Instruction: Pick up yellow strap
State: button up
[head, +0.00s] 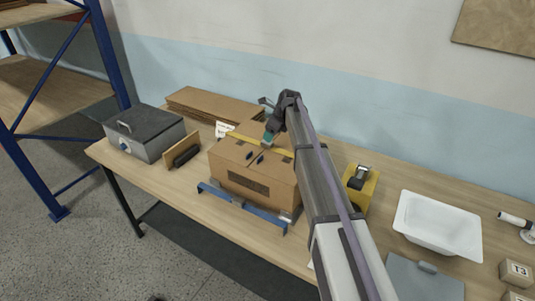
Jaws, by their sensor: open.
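The yellow strap (246,138) lies across the top of a closed cardboard box (229,172) on the table. My arm hides part of the strap's right side. My gripper (267,141) is over the box top, close to the strap. Its fingers are small and partly hidden here. It appears open, with nothing seen held in it. I cannot tell whether it touches the strap.
A blue frame (240,208) sits at the box's front. A grey metal case (145,134) and flat cardboard (205,103) are to the left. A yellow tape dispenser (366,190), a white basin (437,226) and a grey panel (422,278) are to the right. A blue shelf rack (104,50) stands far left.

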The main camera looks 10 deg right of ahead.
aim_at(267, 149)
jog(key=shift+w+a+f, duration=0.2)
jog(key=shift+f, duration=0.25)
jog(key=b+x, duration=0.4)
jog(key=shift+d+f, duration=0.1)
jog(key=shift+f, duration=0.25)
jog(key=shift+w+f+b, duration=0.15)
jog(key=shift+f+b, duration=0.05)
jog(key=shift+b, duration=0.2)
jog(key=shift+r, duration=0.3)
jog(key=c, duration=1)
